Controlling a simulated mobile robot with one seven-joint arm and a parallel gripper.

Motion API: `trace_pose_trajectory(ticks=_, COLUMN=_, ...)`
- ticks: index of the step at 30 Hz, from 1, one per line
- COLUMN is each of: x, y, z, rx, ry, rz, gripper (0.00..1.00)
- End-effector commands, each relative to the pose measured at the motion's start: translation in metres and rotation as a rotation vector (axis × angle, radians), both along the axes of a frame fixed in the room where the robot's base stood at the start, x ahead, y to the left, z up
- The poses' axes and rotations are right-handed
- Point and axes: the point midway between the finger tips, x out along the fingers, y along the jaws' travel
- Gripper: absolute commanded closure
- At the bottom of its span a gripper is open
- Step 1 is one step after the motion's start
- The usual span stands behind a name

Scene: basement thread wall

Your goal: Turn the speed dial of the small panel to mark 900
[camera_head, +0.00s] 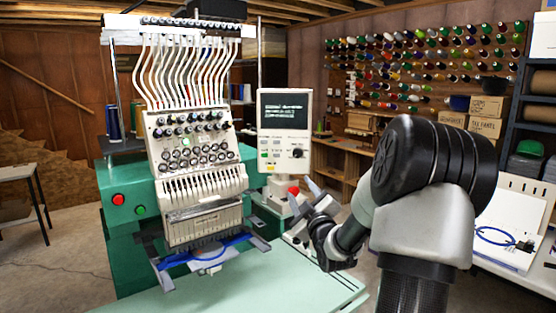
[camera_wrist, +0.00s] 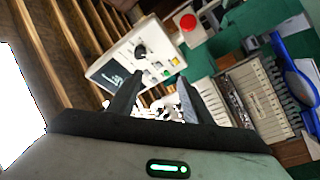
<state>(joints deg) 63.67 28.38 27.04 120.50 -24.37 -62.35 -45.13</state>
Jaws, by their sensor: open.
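The small panel (camera_head: 284,170) is a pale upright box with a dark text screen (camera_head: 283,111) at the top. Its speed dial (camera_head: 298,152) is a black round knob at the lower right of the panel face. The marks around it are too small to read. In the wrist view the panel (camera_wrist: 112,66) appears tilted, with the dial (camera_wrist: 140,52) beyond my fingertips. My gripper (camera_head: 306,196) is below and in front of the panel, apart from the dial. It is open and empty, with both fingers (camera_wrist: 160,82) showing in the wrist view.
A red button (camera_head: 293,190) sits below the panel and also shows in the wrist view (camera_wrist: 188,22). Small coloured buttons (camera_head: 264,154) lie left of the dial. The embroidery machine (camera_head: 195,160) stands left, above a green table (camera_head: 235,285). Thread spools (camera_head: 430,60) hang behind.

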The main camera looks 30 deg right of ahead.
Motion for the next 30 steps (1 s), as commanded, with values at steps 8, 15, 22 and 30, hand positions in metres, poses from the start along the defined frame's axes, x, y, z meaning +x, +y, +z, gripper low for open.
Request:
trace_pose_trajectory(ticks=8, x=-0.015, y=-0.029, z=0.014, rx=-0.058, ry=-0.126, rz=-0.036, gripper=0.55)
trace_pose_trajectory(ticks=15, x=0.022, y=-0.043, z=0.025, rx=-0.055, ry=-0.126, rz=-0.036, gripper=0.55)
trace_pose_trajectory(ticks=22, x=0.067, y=-0.06, z=0.039, rx=-0.053, ry=-0.126, rz=-0.037, gripper=0.55)
trace_pose_trajectory(ticks=30, x=0.114, y=-0.079, z=0.053, rx=-0.054, ry=-0.125, rz=-0.037, gripper=0.55)
